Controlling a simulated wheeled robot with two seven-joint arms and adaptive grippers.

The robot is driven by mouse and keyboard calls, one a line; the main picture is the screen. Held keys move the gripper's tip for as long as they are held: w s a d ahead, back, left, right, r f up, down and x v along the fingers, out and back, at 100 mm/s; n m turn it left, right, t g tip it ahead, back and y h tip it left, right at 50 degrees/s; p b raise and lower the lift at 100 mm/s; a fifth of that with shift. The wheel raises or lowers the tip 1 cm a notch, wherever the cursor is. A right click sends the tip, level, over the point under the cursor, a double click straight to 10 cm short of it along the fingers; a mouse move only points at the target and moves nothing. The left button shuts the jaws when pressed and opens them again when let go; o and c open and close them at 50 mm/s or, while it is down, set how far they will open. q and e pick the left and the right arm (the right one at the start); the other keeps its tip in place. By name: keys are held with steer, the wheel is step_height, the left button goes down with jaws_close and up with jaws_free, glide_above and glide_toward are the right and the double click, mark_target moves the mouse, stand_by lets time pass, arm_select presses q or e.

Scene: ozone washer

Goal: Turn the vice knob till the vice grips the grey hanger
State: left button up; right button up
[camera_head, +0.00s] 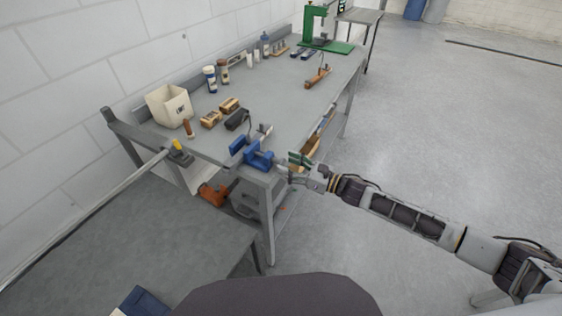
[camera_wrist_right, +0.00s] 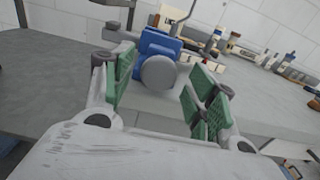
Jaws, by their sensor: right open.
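The blue vice (camera_head: 258,157) is fixed at the near right corner of the grey workbench. It also shows in the right wrist view (camera_wrist_right: 158,42), with its round grey knob (camera_wrist_right: 158,73) facing the camera. My right gripper (camera_head: 300,163) is just right of the vice. In the wrist view its green-padded fingers (camera_wrist_right: 162,92) are open, with the knob framed between them; I cannot tell whether they touch it. A light grey piece (camera_head: 264,130) by the vice jaws may be the grey hanger; its hold in the jaws is unclear. My left gripper is out of view.
The workbench (camera_head: 270,92) carries wooden blocks (camera_head: 229,105), a white bin (camera_head: 168,106), bottles (camera_head: 223,72) and a green press (camera_head: 318,28) at the far end. An orange tool (camera_head: 213,194) is below the bench top. Open floor (camera_head: 450,120) lies to the right.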

mark_target(283, 163)
steer(key=shift+x, duration=0.85)
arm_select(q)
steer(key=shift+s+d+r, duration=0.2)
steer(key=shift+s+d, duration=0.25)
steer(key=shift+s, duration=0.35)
arm_select(e)
steer(key=shift+x, duration=0.75)
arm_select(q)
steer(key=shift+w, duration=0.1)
arm_select(e)
steer(key=shift+c, duration=0.8)
steer(key=c, duration=0.8)
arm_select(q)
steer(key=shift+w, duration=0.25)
arm_select(e)
steer(key=shift+m, duration=0.6)
steer(key=shift+w+m, duration=0.1)
steer(key=shift+m, duration=1.6)
arm_select(q)
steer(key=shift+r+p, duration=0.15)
steer(key=shift+p, duration=0.15)
arm_select(e)
steer(key=shift+m, duration=0.9)
